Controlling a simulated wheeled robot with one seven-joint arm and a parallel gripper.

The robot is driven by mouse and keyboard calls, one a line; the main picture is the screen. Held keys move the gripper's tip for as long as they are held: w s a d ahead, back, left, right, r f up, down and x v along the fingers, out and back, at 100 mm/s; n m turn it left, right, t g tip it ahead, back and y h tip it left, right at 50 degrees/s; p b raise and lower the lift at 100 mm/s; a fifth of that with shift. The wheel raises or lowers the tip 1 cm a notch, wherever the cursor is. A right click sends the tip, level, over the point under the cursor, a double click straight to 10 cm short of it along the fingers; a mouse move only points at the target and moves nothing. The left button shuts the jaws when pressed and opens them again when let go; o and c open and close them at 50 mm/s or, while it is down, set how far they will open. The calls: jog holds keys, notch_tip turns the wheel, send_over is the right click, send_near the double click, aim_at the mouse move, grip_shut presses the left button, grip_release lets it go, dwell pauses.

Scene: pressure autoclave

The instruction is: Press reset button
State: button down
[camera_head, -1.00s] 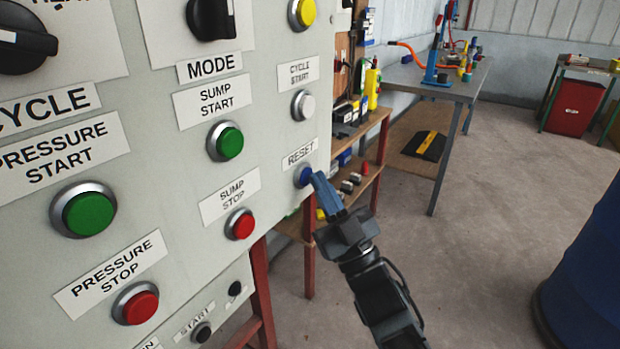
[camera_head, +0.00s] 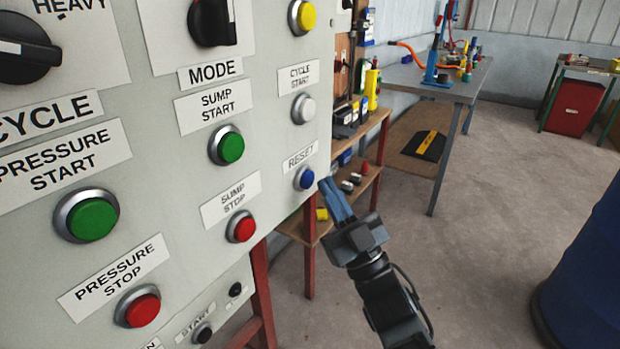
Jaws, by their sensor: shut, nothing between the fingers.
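The blue reset button (camera_head: 304,178) sits in a silver ring near the right edge of the grey control panel (camera_head: 270,110), under a white RESET label (camera_head: 300,155). My gripper (camera_head: 326,184) has blue fingers that are shut and empty. Its fingertips are just right of the button, with a small gap showing between them and the button's ring. The whole button face is visible.
The white cycle start button (camera_head: 303,109) is above, and the red sump stop button (camera_head: 240,227) is to the lower left. A wooden shelf (camera_head: 365,185) stands behind the panel. A blue drum (camera_head: 590,270) is at the right; the floor between is clear.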

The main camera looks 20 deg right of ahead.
jog(key=s+d+p, duration=0.1)
jog(key=s, duration=0.1)
jog(key=s+d+p, duration=0.1)
jog(key=s+d, duration=0.1)
dwell(0.6)
dwell(0.6)
jog(key=s+f+m+g+h, duration=0.25)
jog(key=s+f+h, duration=0.2)
jog(key=s, duration=0.45)
jog(key=s+f+m+g+h, duration=0.1)
jog(key=s+f+m+h, duration=0.3)
jog(key=s, duration=0.6)
jog(key=s+g, duration=0.7)
jog(key=s, duration=1.2)
jog(key=shift+s+a+r+m, duration=0.3)
jog(key=shift+a+r+m, duration=0.15)
